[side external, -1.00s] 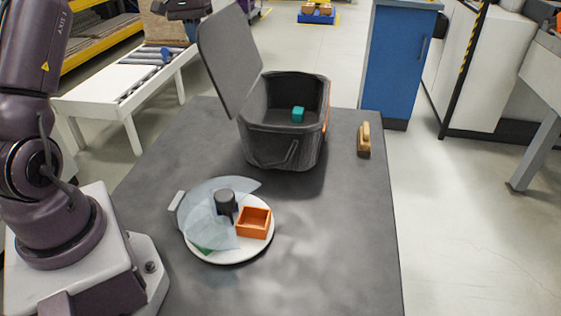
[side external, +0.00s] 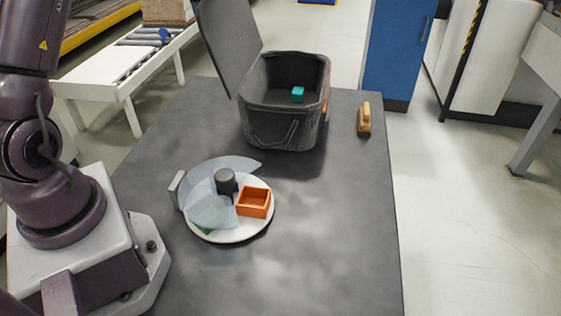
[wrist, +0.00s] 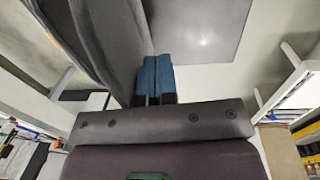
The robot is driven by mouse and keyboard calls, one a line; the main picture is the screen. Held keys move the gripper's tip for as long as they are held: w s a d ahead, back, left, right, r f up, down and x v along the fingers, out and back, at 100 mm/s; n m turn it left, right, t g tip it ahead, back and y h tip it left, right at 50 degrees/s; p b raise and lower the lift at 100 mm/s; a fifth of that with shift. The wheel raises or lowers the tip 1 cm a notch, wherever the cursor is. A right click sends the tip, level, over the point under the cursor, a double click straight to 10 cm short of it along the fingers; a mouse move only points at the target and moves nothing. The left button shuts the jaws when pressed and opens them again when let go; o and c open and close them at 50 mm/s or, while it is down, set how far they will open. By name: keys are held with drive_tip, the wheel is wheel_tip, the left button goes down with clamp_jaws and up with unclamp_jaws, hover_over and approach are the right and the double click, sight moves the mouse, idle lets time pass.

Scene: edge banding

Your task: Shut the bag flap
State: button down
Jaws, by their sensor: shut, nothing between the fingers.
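The bag (side external: 283,128) is a dark grey, open-topped box-shaped bag at the back of the table. Its flap (side external: 230,45) stands up and leans outward at the left side, so the bag is open. A small teal cube (side external: 298,94) lies inside. In the wrist view, my gripper (wrist: 155,98) has blue fingers pressed together and holds nothing. A large dark grey surface (wrist: 100,40), which looks like part of the bag or flap, is close to the left of the fingers; I cannot tell whether they touch. My gripper is outside the side view.
A round white tray (side external: 240,236) with a clear swinging cover (side external: 205,212), a dark knob (side external: 226,181) and an orange open box (side external: 254,202) is at the table's front left. A wooden-handled brush (side external: 364,119) lies right of the bag. The table's (side external: 335,220) front right is clear.

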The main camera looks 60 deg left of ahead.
drive_tip(key=shift+w+d+f, duration=0.25)
drive_tip(key=shift+w+d, duration=0.6)
drive_tip(key=shift+w+d+f, duration=0.25)
drive_tip(key=shift+w+d, duration=0.55)
drive_tip(key=shift+d, duration=0.05)
drive_tip(key=w+d+f, duration=0.1)
drive_tip(key=w+d, duration=0.6)
drive_tip(key=shift+w+d, duration=0.3)
drive_tip(key=shift+w, duration=0.05)
drive_tip(key=shift+r, duration=0.1)
idle(0.6)
drive_tip(key=shift+r, duration=2.95)
